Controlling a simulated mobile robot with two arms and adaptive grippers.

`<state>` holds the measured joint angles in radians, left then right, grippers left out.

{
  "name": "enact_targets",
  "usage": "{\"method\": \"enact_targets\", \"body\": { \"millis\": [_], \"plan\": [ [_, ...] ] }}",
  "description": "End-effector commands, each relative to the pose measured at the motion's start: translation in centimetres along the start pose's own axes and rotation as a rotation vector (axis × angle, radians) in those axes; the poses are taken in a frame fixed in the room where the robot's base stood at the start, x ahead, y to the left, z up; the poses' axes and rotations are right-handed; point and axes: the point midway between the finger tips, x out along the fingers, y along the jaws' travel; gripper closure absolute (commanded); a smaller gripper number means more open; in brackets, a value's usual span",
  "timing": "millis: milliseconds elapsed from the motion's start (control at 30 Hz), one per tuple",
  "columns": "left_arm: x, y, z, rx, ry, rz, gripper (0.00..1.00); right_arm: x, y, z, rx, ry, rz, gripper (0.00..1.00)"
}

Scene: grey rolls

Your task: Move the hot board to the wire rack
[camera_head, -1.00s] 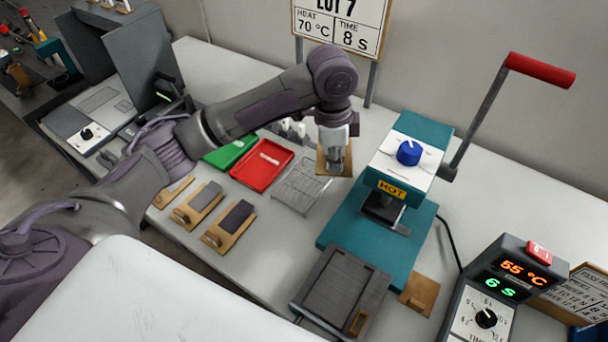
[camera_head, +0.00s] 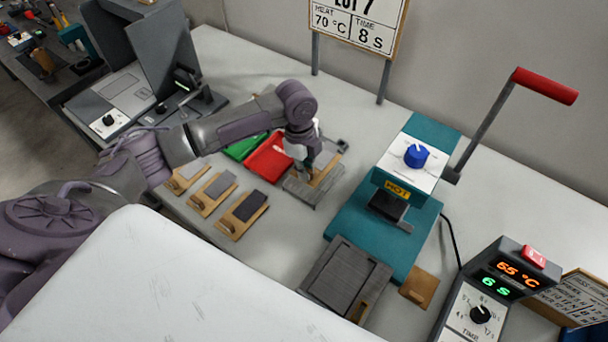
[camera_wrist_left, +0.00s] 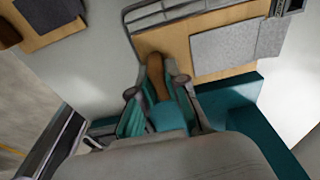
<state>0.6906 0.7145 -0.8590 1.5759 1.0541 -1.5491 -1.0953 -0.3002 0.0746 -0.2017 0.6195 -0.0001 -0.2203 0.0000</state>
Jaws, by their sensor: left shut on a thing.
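My left gripper (camera_head: 302,162) is shut on the peg handle of a wooden board (camera_head: 325,177) with a grey piece on it. In the left wrist view the fingers (camera_wrist_left: 157,95) close around the brown peg, and the board (camera_wrist_left: 165,42) with its grey piece (camera_wrist_left: 225,48) extends beyond them. The board is over the wire rack (camera_head: 311,197), whose wires also show past the board in the wrist view (camera_wrist_left: 180,12). I cannot tell whether board and rack touch. My right gripper is not in view.
Red (camera_head: 266,160) and green (camera_head: 243,147) trays lie left of the rack. Several boards with grey pieces (camera_head: 243,210) lie in front of them. The teal press (camera_head: 365,225) with its raised red handle (camera_head: 545,86) stands right.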

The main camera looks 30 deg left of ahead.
Motion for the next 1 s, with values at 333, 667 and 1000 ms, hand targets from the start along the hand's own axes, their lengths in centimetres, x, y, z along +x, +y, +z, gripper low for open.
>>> {"method": "enact_targets", "body": {
  "millis": [333,667,1000],
  "plan": [
    [3.6,0.3,0.8,-0.001,0.0,0.002,1.0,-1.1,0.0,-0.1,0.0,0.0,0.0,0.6],
    [4.2,0.2,0.9,0.001,-0.001,-0.001,1.0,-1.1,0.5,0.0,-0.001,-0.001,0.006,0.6],
    [4.4,0.2,0.9,0.001,-0.001,0.0,0.61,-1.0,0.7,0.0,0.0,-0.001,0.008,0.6]
  ]
}}
